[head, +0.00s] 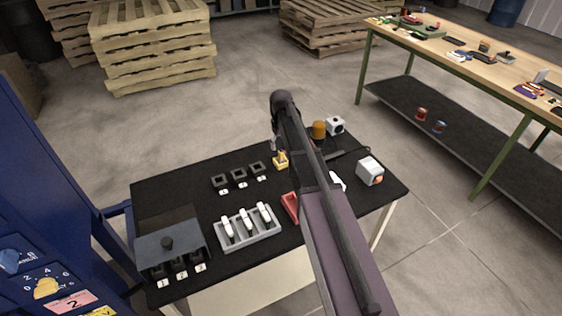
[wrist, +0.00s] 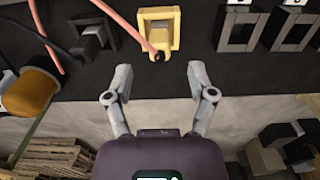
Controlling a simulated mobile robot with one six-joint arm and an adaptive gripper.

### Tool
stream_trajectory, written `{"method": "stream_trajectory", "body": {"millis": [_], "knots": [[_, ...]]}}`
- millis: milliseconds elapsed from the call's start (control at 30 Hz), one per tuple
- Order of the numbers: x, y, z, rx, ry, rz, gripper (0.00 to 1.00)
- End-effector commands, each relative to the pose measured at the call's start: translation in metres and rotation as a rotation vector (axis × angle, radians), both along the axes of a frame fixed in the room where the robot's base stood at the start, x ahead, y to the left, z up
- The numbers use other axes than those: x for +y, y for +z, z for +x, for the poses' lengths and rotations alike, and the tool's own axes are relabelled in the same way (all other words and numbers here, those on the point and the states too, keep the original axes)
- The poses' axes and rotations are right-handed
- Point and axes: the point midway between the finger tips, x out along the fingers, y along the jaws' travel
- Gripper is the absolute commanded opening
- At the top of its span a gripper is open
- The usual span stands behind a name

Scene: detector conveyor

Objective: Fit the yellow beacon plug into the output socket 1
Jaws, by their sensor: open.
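A yellow piece, which looks like the beacon plug (head: 281,162), is on the black table beside the row of dark square sockets. In the head view my gripper (head: 276,143) is largely hidden by my arm. Three labelled dark sockets (head: 239,174) stand left of the plug; their numbers are too small to read surely.
An orange cylinder (head: 318,130) and white cube (head: 335,126) stand behind my arm. A grey rack (head: 249,244) holds several white pieces. A grey cover (head: 168,240) stands over more dark sockets at front left.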

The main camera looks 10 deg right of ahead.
Motion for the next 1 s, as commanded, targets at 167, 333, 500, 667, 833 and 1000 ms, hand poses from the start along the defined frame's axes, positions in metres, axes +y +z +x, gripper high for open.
{"method": "stream_trajectory", "body": {"millis": [167,333,500,667,833,1000], "knots": [[0.000,-0.002,0.000,0.000,0.000,0.000,0.71],[0.000,-0.001,0.000,0.000,0.000,0.000,0.71],[0.000,-0.003,0.000,0.000,0.000,0.000,0.71],[0.000,-0.011,0.000,0.000,0.000,0.000,0.71],[0.000,-0.025,-0.001,0.000,0.000,0.000,0.71],[0.000,-0.038,-0.001,0.000,0.000,0.000,0.71]]}}
